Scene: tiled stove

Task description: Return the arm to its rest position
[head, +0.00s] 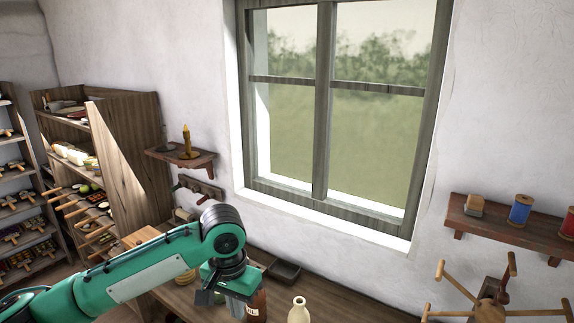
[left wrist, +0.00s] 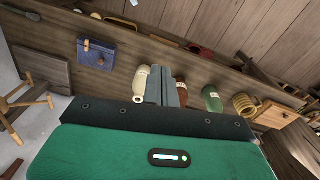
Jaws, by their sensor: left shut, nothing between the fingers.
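My left arm (head: 135,270) comes in from the left in the head view, stretched over the workbench, with its wrist bent down. My left gripper (head: 237,303) points down in front of the bench, beside a brown bottle (head: 257,304). In the left wrist view, the fingers of my left gripper (left wrist: 167,90) are shut together with nothing between them. They appear between a cream bottle (left wrist: 140,84) and the brown bottle (left wrist: 182,94); I cannot tell how close they are. My right gripper is not in view.
The cream bottle (head: 299,313) stands right of the gripper, with a dark tray (head: 284,271) behind. A wall shelf (head: 181,157) and a wooden rack (head: 124,140) stand left.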

